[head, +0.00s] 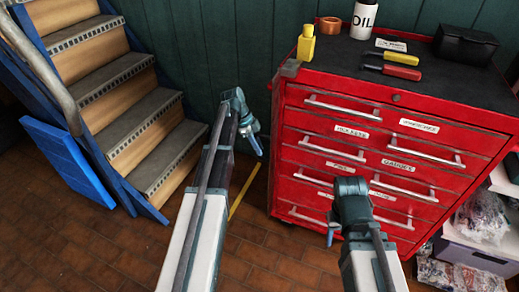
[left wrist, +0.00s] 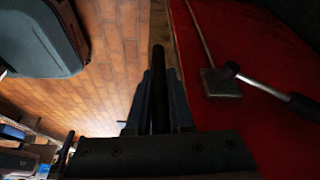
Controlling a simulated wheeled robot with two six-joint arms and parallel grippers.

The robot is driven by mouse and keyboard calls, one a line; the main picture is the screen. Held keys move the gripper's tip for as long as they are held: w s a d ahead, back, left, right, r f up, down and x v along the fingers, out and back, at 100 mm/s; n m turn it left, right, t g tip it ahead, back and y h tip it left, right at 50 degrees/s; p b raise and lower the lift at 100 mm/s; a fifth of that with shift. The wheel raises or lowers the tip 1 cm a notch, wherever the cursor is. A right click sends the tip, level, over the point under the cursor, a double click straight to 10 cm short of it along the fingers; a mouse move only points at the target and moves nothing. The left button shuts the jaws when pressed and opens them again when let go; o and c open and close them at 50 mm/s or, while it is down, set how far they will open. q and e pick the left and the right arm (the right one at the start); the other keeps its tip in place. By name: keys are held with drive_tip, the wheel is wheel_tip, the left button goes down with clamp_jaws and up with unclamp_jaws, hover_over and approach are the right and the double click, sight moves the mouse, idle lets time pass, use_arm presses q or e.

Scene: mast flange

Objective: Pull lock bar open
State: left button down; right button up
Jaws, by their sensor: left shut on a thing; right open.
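The red tool cabinet (head: 390,165) stands on the right, its labelled drawers shut as far as I can see. My left gripper (head: 259,147) is at the cabinet's left front edge. In the left wrist view, a dark upright bar (left wrist: 158,75) stands between its two fingers (left wrist: 158,110), which are shut on it; it looks like the lock bar. The bar is hard to make out in the head view. My right gripper (head: 331,236) is open and empty, pointing down in front of the lower drawers.
A grey bracket (head: 290,68) sits at the cabinet's top left corner. Wooden stairs (head: 110,95) rise at left.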

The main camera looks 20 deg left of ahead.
use_arm(q)
drive_tip(key=shift+w+a, duration=0.25)
idle(0.3)
drive_tip(key=c, duration=0.8)
unclamp_jaws()
drive_tip(key=shift+r, duration=0.15)
drive_tip(key=shift+a+r+p, duration=0.2)
drive_tip(key=shift+r+p, duration=0.35)
drive_tip(key=shift+p, duration=0.2)
drive_tip(key=p+v, duration=1.1)
drive_tip(key=v, duration=0.1)
drive_tip(key=shift+s+r, duration=0.1)
drive_tip(key=shift+r, duration=0.05)
